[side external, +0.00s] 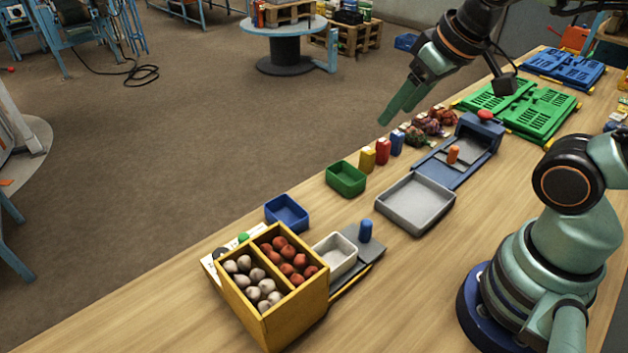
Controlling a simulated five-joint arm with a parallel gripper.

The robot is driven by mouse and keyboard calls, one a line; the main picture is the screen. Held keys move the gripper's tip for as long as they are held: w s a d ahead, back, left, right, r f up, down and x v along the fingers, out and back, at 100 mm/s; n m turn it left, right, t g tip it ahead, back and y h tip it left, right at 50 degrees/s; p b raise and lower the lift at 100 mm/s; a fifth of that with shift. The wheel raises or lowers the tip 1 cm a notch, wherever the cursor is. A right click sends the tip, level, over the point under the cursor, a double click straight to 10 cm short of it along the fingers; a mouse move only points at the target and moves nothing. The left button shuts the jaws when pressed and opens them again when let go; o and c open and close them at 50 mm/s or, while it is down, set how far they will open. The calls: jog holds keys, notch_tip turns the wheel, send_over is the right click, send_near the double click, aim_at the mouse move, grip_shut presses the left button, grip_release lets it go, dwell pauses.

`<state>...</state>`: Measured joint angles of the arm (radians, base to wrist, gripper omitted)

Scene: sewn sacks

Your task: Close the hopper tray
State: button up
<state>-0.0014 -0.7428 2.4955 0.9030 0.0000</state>
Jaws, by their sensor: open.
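A yellow wooden hopper box (272,309) stands at the front left of the table, with pale balls in one compartment and red balls in the other. A grey sliding tray (363,250) with an upright blue knob (365,230) extends from its right side. A small white bin (336,256) sits between the box and the knob. My gripper (396,114) is open and empty in the air, high above the far edge of the table. It is well apart from the tray and knob, up and to the right of them.
A grey bin (416,203), blue slide unit (446,173) with orange knob (453,154), green bin (346,179) and blue bin (286,213) stand nearby. Coloured blocks (382,151) line the far edge. The table's front middle is clear.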

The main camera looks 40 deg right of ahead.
jog(key=g, duration=0.1)
jog(key=n+g+h, duration=0.1)
jog(key=n+g, duration=0.2)
jog(key=g, duration=0.6)
send_near(366, 222)
jog(key=x, duration=1)
jog(key=shift+s+d+f, duration=0.1)
jog(key=shift+f, duration=0.15)
grip_shut()
dwell(0.7)
